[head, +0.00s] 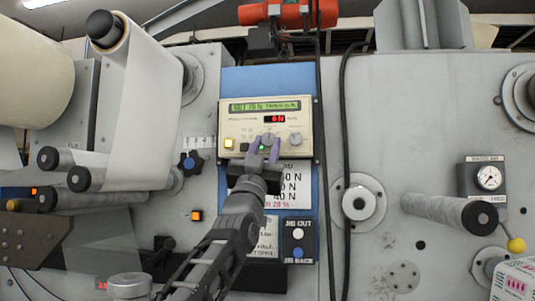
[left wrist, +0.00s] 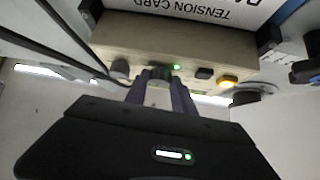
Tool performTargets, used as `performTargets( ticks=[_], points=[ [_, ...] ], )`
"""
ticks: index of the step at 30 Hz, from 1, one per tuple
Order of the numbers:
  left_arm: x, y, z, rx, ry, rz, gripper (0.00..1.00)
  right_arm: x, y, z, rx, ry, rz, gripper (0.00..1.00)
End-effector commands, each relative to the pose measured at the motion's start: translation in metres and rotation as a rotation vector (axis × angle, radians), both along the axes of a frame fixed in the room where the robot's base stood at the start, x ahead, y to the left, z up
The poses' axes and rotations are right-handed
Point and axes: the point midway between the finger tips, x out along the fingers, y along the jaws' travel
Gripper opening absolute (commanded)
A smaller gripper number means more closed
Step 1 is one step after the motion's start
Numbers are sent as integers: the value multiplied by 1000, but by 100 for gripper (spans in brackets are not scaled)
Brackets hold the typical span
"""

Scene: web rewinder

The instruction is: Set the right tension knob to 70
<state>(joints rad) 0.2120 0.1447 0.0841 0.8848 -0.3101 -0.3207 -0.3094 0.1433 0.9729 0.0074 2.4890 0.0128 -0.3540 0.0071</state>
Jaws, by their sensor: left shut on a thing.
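The cream tension controller (head: 235,148) is on the blue panel in the head view. Its green display (head: 265,106) seems to read SET 70 N, with smaller text hard to read. A red readout (head: 275,119) shows 0 N. Two grey knobs sit below: a left one (head: 268,137) and a right one (head: 295,139). My left gripper (head: 263,150) is shut on the left of these two knobs, its purple fingers around it. In the left wrist view, inverted, the fingers (left wrist: 161,83) close on this knob (left wrist: 160,72); the other knob (left wrist: 120,68) is free beside it.
A yellow lit button (head: 229,143) is left of the knobs. Below are a white tension card (head: 290,178) and a JIB OUT/JIB BACK button box (head: 298,240). Black cables (head: 320,110) hang close to the controller's right edge. Rollers (head: 75,160) stick out at left.

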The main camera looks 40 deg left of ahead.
Motion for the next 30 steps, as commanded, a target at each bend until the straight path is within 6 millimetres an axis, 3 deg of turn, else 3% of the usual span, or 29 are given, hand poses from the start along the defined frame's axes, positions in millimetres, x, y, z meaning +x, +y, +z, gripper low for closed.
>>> performTargets(
  ticks=[6, 18, 19, 26, 30],
  points=[
    [-2, 3, 3, 74, 42, 5, 0, 0, -1, 10, -1, 3, 0, 0],
    [-2, 2, 1, 91, 51, 3, 0, 0, -1, 10, -2, 5, 0, 0],
    [-2, 2, 1, 91, 51, 3, 33, 0, -1, 10, -2, 5, 0, 0],
    [-1, 2, 1, 90, 53, 2, 52, 0, -1, 10, -2, 5, 0, 0],
    [-1, 2, 0, 90, 53, 2, 52, 0, -1, 10, -2, 5, 0, 0]
  ],
)
